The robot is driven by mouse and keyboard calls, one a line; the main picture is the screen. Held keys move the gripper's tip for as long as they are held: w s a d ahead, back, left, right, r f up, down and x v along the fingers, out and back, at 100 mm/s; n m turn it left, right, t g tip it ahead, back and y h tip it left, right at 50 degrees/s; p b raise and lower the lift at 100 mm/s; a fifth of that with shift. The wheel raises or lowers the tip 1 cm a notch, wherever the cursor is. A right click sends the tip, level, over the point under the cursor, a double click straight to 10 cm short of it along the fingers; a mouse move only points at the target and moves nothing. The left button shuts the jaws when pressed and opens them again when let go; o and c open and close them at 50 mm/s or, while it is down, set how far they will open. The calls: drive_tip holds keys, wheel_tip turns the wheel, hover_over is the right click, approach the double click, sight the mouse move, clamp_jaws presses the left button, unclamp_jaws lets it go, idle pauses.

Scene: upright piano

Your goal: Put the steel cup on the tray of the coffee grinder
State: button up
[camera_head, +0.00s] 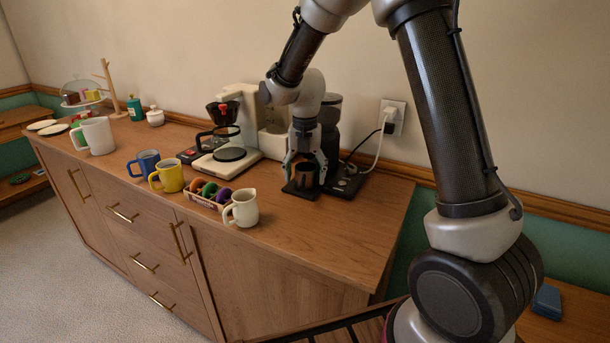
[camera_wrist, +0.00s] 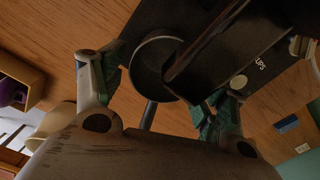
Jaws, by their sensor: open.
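The steel cup (camera_head: 304,174) stands upright on the black tray (camera_head: 296,192) of the coffee grinder (camera_head: 327,132), near the back right of the cabinet top. In the wrist view, its round mouth (camera_wrist: 150,62) and its handle (camera_wrist: 148,116) show, with the dark grinder body (camera_wrist: 225,45) partly across the cup. My gripper (camera_head: 306,168) is open, with one finger on each side of the cup. In the wrist view, both fingers of my gripper (camera_wrist: 166,82) look apart from the cup wall. Contact at the far sides is hidden.
A coffee maker (camera_head: 222,137) stands to the left. A cream pitcher (camera_head: 243,208), a tray of pods (camera_head: 207,197), a yellow mug (camera_head: 168,175) and a blue mug (camera_head: 145,163) stand in front. A cord runs to a wall outlet (camera_head: 393,117). The cabinet's right front is clear.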

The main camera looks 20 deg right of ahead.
wheel_tip(320, 180, up, 11)
drive_tip(key=s+d+r+m+t, duration=0.1)
drive_tip(key=s+d+r+m, duration=0.55)
drive_tip(key=s+m, duration=0.2)
drive_tip(key=s+d+m+t, duration=0.1)
drive_tip(key=s+d+m, duration=0.3)
drive_tip(key=s+m, duration=0.6)
drive_tip(key=s+d+m+t, duration=0.2)
drive_tip(key=s+d+m, duration=0.2)
drive_tip(key=s+m, duration=0.6)
drive_tip(key=m, duration=0.3)
drive_tip(key=shift+s+d, duration=0.2)
drive_tip(key=shift+s, duration=0.05)
drive_tip(key=shift+r, duration=0.1)
drive_tip(key=shift+c, duration=0.5)
